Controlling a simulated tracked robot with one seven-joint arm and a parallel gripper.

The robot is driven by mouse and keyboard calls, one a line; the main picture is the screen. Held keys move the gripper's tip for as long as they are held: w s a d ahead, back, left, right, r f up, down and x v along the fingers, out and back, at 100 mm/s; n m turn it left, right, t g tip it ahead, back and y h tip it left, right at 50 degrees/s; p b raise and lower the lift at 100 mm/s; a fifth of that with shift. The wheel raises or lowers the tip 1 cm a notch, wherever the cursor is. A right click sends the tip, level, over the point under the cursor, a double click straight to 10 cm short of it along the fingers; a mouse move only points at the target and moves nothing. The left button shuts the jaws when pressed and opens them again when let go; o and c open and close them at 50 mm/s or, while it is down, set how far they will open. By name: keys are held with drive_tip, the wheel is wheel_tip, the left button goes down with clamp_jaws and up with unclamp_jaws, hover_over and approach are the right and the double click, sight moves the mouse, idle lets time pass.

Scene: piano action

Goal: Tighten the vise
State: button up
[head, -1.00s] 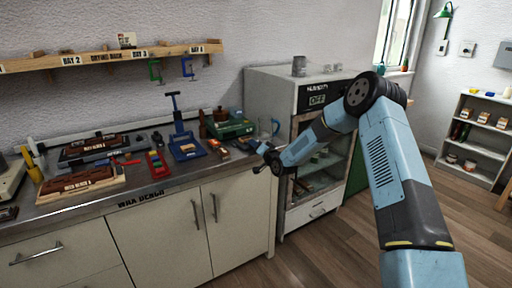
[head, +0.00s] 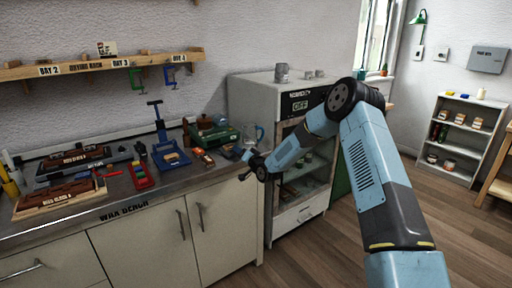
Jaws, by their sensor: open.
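A blue device with an upright post and a T-shaped top handle (head: 170,153) stands on the wax bench, left of my gripper. It looks like a screw press or vise; I cannot tell its jaws or how tight it is. My gripper (head: 242,166) is open and empty near the bench's right front corner. It is to the right of the blue device and apart from it.
Wooden floor (head: 325,245) is open at right.

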drive_tip(key=n, duration=0.6)
drive_tip(key=shift+s+a, duration=0.1)
drive_tip(key=shift+a, duration=0.1)
drive_tip(key=n, duration=0.6)
drive_tip(key=v, duration=1.4)
drive_tip(key=s+d+r+m+g+h, duration=0.1)
drive_tip(key=s+d+r+m+h, duration=0.1)
drive_tip(key=d+r, duration=0.3)
drive_tip(key=s+d+r+m+g+h, duration=0.1)
drive_tip(key=s+d+r+h, duration=0.3)
drive_tip(key=r, duration=0.8)
drive_tip(key=shift+s+d+r+m+h, duration=0.35)
drive_tip(key=shift+s+d, duration=0.35)
drive_tip(key=shift+d, duration=0.45)
drive_tip(key=shift+s, duration=0.1)
